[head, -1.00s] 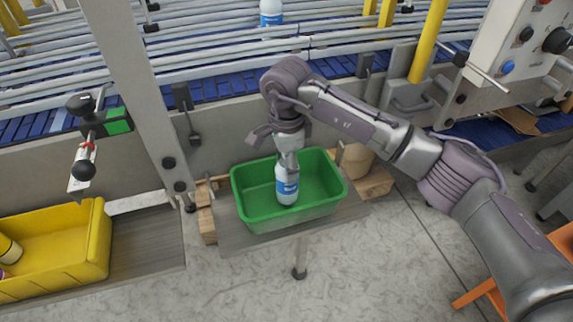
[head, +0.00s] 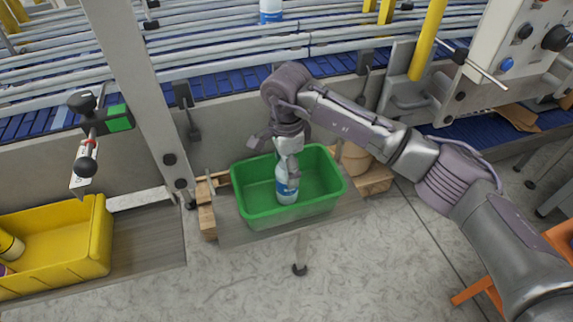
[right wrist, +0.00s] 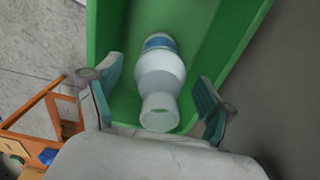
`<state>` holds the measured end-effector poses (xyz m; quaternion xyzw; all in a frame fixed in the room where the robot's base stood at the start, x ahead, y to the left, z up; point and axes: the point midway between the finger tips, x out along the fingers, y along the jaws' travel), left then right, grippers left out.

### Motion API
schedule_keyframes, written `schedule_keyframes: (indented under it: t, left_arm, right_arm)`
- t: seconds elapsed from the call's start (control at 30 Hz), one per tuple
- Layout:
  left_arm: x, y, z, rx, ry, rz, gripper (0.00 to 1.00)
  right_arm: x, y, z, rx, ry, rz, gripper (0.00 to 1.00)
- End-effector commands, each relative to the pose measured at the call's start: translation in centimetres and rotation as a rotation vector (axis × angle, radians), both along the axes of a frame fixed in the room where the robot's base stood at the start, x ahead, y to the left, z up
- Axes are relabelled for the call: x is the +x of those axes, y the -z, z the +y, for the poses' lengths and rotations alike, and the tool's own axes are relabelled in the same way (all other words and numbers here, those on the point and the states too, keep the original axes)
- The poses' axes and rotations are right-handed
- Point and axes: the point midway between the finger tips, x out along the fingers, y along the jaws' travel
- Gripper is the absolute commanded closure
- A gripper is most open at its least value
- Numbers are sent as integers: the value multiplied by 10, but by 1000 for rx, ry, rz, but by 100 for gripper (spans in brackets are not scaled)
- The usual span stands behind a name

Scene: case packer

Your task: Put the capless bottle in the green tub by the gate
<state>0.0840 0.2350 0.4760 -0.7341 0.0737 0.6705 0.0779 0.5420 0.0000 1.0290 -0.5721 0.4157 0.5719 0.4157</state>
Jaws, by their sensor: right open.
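The capless bottle (head: 286,185), white and clear with a blue label, stands inside the green tub (head: 247,217) in the head view. In the right wrist view the bottle (right wrist: 160,78) shows its open neck, with no cap on it. My right gripper (head: 288,152) is over the tub at the bottle's top. In the right wrist view its fingers (right wrist: 158,102) are apart on either side of the neck, with gaps between them and the bottle. The green tub's wall (right wrist: 232,42) also shows there. My left gripper is not in view.
The tub sits on a small grey shelf (head: 232,233) below the conveyor (head: 225,85). A yellow tub (head: 95,245) with items in it is at the left. A metal post (head: 140,95) stands between them. Another bottle (head: 271,10) is on the conveyor.

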Motion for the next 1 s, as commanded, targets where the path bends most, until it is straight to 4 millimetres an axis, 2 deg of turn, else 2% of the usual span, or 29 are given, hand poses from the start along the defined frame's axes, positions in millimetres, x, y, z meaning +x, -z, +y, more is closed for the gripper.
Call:
schedule_keyframes:
  t: [0.03, 0.17, 0.4, 0.6, 0.8, 1.0]
  left_arm:
    - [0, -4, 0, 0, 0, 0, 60]
    - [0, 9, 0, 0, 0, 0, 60]
    - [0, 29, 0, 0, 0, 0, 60]
    - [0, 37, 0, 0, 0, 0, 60]
    - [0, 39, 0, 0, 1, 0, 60]
    - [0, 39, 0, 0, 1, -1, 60]
  right_arm:
    - [0, -5, 0, 0, 0, 0, 19]
    - [1, -20, 0, 2, 0, -5, 19]
    - [1, -73, 0, 1, 0, -7, 19]
    - [0, -107, 1, 1, -1, -3, 19]
    - [0, -121, 0, 0, 0, 0, 19]
    - [0, -122, 0, 0, 0, 0, 19]
